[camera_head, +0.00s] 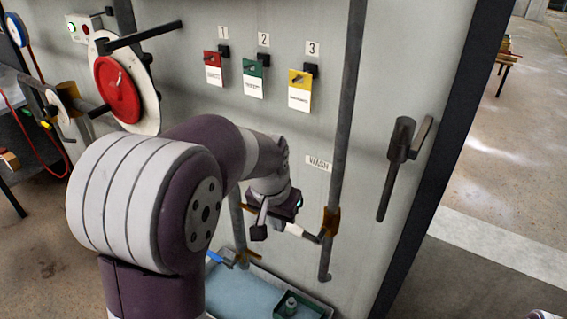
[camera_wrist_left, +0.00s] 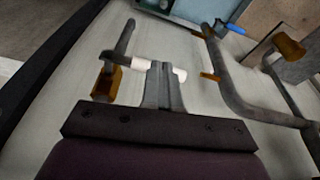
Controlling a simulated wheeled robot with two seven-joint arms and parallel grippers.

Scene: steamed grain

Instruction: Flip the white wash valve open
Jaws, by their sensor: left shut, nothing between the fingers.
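The white wash valve handle (camera_head: 296,230) sticks out roughly level to the left from a thin pipe with an orange-brown fitting (camera_head: 330,222), below the WASH label (camera_head: 318,163). My left gripper (camera_head: 259,229) is at the handle's free end, shut and empty. In the left wrist view the shut fingers (camera_wrist_left: 161,68) overlap the white handle (camera_wrist_left: 138,64), which shows on both sides of them. The fingers hide its middle part, and I cannot tell whether they touch it. My right gripper is not in view.
A grey door handle (camera_head: 398,155) stands out on the panel at right. Red, green and yellow tags (camera_head: 301,92) hang above. A red wheel (camera_head: 117,88) is at upper left. A blue-lined tray (camera_head: 240,290) lies below. A blue valve handle (camera_wrist_left: 235,29) shows in the wrist view.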

